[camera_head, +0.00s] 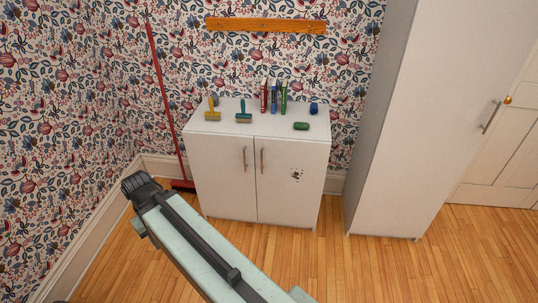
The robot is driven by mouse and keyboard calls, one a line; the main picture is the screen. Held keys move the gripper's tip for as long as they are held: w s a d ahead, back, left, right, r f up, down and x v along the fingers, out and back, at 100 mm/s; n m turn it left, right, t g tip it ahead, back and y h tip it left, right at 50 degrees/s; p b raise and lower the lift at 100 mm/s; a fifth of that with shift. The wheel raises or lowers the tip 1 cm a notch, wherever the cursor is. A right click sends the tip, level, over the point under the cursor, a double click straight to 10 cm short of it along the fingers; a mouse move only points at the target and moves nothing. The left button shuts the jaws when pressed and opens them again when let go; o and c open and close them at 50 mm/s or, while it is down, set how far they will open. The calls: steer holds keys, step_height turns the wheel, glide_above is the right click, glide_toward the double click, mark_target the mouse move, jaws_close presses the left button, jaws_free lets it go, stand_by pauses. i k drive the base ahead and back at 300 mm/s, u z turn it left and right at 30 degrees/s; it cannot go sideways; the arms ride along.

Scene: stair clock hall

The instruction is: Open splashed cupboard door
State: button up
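The splashed cupboard door (291,187) is the right door of a low white cupboard (258,133) against the papered wall. It has a patch of dark splashes (297,174) and a thin upright metal handle (262,161) near its left edge. The door is shut. The plain left door (222,175) is also shut, with its handle (245,159) near the middle seam. My pale green arm reaches in from the bottom and ends in a dark joint left of the cupboard, apart from both doors. No gripper fingers show.
Rollers, books, a blue item and a green brush (301,126) stand on the cupboard top. A red broom (166,110) leans at the left. A tall white cabinet (430,110) stands at the right. The wooden floor (375,265) before the splashed door is clear.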

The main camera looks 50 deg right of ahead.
mark_target(290, 173)
steer(key=u, duration=0.05)
steer(key=i, duration=0.9)
steer(key=z, duration=0.25)
steer(key=k, duration=0.75)
steer(key=u, duration=0.25)
steer(key=i, duration=0.75)
steer(key=z, duration=0.05)
